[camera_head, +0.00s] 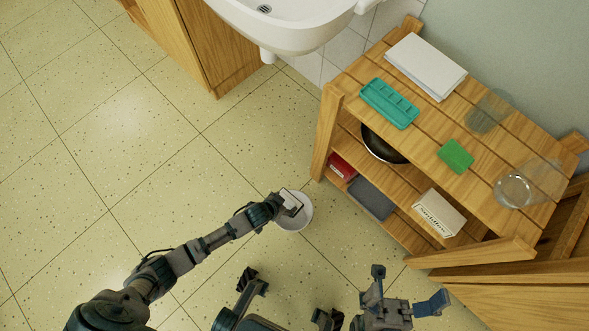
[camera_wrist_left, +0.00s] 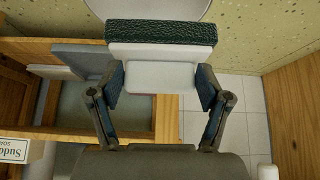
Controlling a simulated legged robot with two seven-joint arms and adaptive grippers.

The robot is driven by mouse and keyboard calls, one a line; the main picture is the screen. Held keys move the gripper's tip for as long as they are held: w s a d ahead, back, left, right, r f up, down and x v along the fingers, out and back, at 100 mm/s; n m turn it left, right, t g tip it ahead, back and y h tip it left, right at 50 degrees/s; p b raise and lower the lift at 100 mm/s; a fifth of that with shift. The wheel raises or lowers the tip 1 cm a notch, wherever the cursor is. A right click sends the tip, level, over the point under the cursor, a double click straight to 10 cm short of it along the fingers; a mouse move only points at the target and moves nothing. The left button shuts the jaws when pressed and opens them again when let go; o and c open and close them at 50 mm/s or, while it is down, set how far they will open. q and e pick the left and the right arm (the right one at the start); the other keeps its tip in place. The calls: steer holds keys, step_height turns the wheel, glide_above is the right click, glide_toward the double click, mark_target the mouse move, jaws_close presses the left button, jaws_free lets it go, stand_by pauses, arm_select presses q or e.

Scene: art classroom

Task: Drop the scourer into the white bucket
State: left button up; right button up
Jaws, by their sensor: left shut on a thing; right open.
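My left gripper (camera_head: 284,206) is shut on the scourer (camera_wrist_left: 160,48), a block with a dark green rough layer and a pale body. The left wrist view shows the scourer between the two fingers (camera_wrist_left: 160,85). In the head view, the white bucket (camera_head: 304,219) stands on the floor beside the shelf, and the left gripper with the scourer overlaps its opening from above. The bucket's pale rim also shows behind the scourer in the left wrist view (camera_wrist_left: 150,8). My right gripper (camera_head: 410,287) is open and empty at the lower right, in front of the shelf.
A wooden shelf (camera_head: 420,135) stands right of the bucket. On its top are a teal tray (camera_head: 389,103), a green block (camera_head: 456,156), a white stack (camera_head: 425,66) and clear glassware (camera_head: 513,190). A pan and boxes sit lower. A sink (camera_head: 285,30) is behind. Floor at left is clear.

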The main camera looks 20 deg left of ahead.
arm_select(q)
steer(key=shift+d+f+b, duration=0.15)
steer(key=shift+f+b, duration=0.25)
steer(key=shift+f, duration=0.25)
steer(key=shift+d+f+b, duration=0.15)
steer(key=shift+f+b, duration=0.2)
steer(key=shift+f, duration=0.25)
steer(key=shift+a+r, duration=0.1)
steer(key=o, duration=1.7)
steer(key=shift+v, duration=5.9)
